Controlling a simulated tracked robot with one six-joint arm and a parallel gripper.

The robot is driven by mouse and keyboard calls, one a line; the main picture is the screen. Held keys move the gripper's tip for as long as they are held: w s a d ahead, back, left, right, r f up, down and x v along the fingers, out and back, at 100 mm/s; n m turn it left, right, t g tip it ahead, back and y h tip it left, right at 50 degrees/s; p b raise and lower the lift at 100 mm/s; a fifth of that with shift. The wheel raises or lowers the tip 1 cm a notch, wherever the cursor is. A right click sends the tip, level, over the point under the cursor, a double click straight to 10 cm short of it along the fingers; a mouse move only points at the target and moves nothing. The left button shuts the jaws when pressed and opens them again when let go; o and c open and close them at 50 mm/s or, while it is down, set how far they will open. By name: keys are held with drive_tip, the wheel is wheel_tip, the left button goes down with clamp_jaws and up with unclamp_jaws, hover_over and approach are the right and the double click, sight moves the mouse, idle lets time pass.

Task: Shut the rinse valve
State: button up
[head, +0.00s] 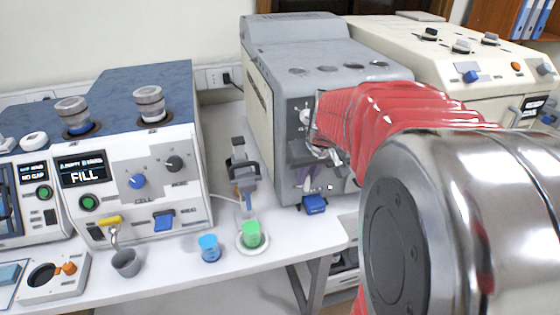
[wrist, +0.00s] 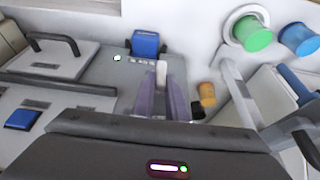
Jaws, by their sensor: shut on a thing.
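My gripper (wrist: 163,95) has its purple-grey fingers close together at the front of the grey machine (wrist: 105,80). They are shut on a small pale handle (wrist: 161,70), which shows between the fingertips in the wrist view. It appears to be the rinse valve's handle, but no label is legible and its turn position is unclear. In the head view the fingers (head: 306,177) show low on the front of the grey machine (head: 262,95), partly hidden by my red-sleeved arm.
A blue switch (head: 314,204) sits close to the fingers. A green cup (head: 252,234) and blue cup (head: 209,248) stand on the bench to the left. An orange cylinder (wrist: 207,95) is right of the fingers. A yellow-handled tap (head: 110,221) is on the left machine.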

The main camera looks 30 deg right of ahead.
clamp_jaws()
drive_tip(key=shift+a, duration=0.15)
